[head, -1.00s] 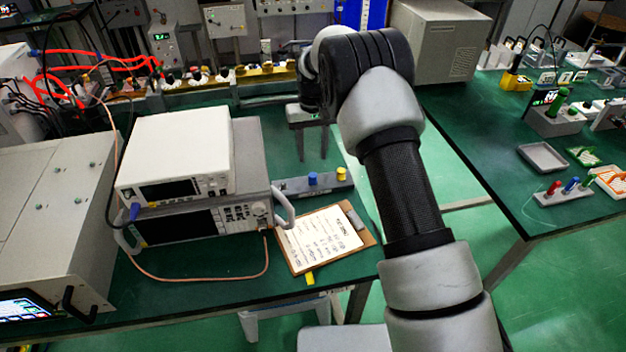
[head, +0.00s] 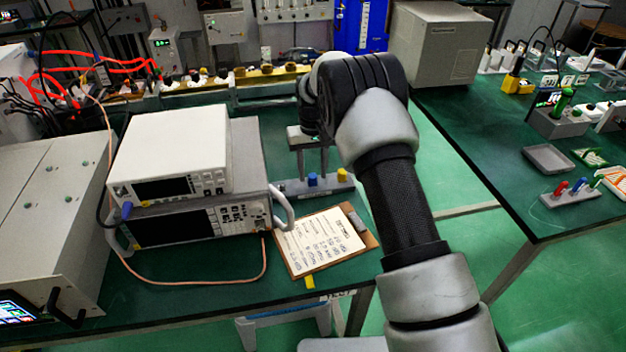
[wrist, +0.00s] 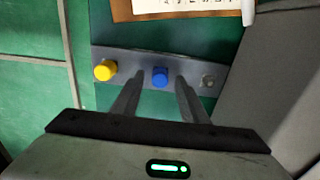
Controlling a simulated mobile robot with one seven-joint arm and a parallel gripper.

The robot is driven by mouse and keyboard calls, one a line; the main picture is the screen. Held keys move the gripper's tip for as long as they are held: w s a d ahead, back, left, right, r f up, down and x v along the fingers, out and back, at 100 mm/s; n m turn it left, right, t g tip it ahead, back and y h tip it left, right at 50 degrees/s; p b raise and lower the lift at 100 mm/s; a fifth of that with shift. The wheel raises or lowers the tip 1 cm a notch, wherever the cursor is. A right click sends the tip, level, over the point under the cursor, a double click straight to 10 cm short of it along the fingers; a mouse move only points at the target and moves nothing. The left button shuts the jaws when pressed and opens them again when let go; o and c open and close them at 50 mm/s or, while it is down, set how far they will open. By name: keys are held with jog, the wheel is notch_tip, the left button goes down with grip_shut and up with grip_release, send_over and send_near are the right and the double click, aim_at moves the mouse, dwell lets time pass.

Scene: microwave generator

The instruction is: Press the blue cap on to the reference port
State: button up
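A blue cap (head: 312,180) stands on a grey strip (head: 288,187) on the green bench, right of the stacked instruments. A yellow cap (head: 342,175) stands on the same strip. In the wrist view the blue cap (wrist: 160,76) is at the strip's middle, the yellow cap (wrist: 105,69) at left and a bare metal fitting (wrist: 208,80) at right. I cannot tell which fitting is the reference port. My gripper (wrist: 160,84) is open and empty, pointing down, its fingers on either side of the blue cap in the picture. My gripper (head: 313,168) appears just above or behind the cap.
Stacked instruments (head: 170,150) stand left of the strip, with a handle (head: 284,208) close to it. A blue cable plug (head: 127,210) is at their left front. A clipboard (head: 325,240) lies in front of the strip. A second bench (head: 490,150) is at right, across a floor gap.

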aim_at(313, 175)
dwell(0.7)
grip_shut()
jog(key=shift+r, duration=0.15)
jog(key=shift+r+p, duration=1.7)
jog(key=shift+r, duration=1.2)
